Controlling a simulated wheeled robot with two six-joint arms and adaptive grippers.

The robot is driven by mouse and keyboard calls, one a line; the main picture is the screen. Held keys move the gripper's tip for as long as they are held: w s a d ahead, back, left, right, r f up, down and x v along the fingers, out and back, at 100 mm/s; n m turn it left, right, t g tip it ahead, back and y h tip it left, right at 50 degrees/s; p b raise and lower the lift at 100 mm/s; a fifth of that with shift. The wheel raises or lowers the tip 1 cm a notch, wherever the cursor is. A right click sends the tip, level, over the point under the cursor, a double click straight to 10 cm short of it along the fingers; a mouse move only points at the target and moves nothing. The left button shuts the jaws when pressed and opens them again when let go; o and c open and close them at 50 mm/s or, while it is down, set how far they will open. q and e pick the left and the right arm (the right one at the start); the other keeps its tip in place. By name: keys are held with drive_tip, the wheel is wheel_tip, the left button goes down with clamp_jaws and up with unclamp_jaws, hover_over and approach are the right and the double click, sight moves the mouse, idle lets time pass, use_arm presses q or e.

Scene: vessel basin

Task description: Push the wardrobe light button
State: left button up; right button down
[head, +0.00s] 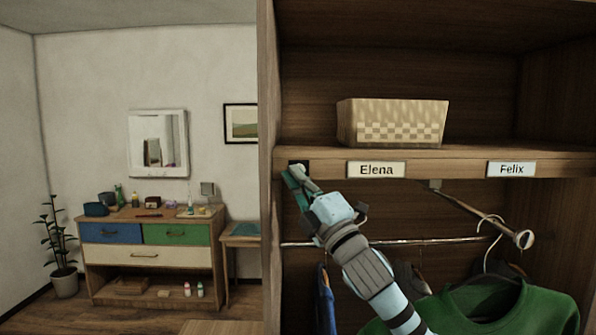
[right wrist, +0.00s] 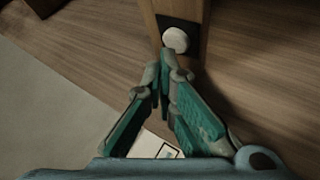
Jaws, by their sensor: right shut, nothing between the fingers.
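The wardrobe light button (right wrist: 175,40) is a round, whitish knob on a small black plate (right wrist: 189,27). The plate sits on the front edge of the wooden shelf, at its left end next to the "Elena" label in the head view. My right gripper (right wrist: 166,62) is shut and empty, with its fingertips just below the button in the right wrist view. In the head view the right gripper (head: 295,172) largely covers the button and part of the plate. I cannot tell whether the fingertips touch the button. My left gripper is not in view.
A woven basket (head: 392,122) stands on the shelf (head: 440,158). Labels "Elena" (head: 376,169) and "Felix" (head: 511,169) are on its edge. Below are a rail (head: 440,241), a rod and hanging clothes, including a green garment (head: 490,308). A dresser (head: 150,255) stands at left.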

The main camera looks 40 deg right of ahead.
drive_tip(key=shift+w+d+p, duration=0.25)
drive_tip(key=shift+w+p, duration=0.1)
drive_tip(key=shift+p, duration=0.05)
idle(0.4)
drive_tip(key=shift+s+a+b, duration=0.5)
drive_tip(key=shift+s+a, duration=0.05)
drive_tip(key=shift+s, duration=0.2)
drive_tip(key=s+a+b, duration=0.1)
drive_tip(key=s+a, duration=0.2)
drive_tip(key=s, duration=0.1)
drive_tip(key=shift+s+a, duration=0.35)
drive_tip(key=shift+s, duration=0.05)
drive_tip(key=shift+d, duration=0.1)
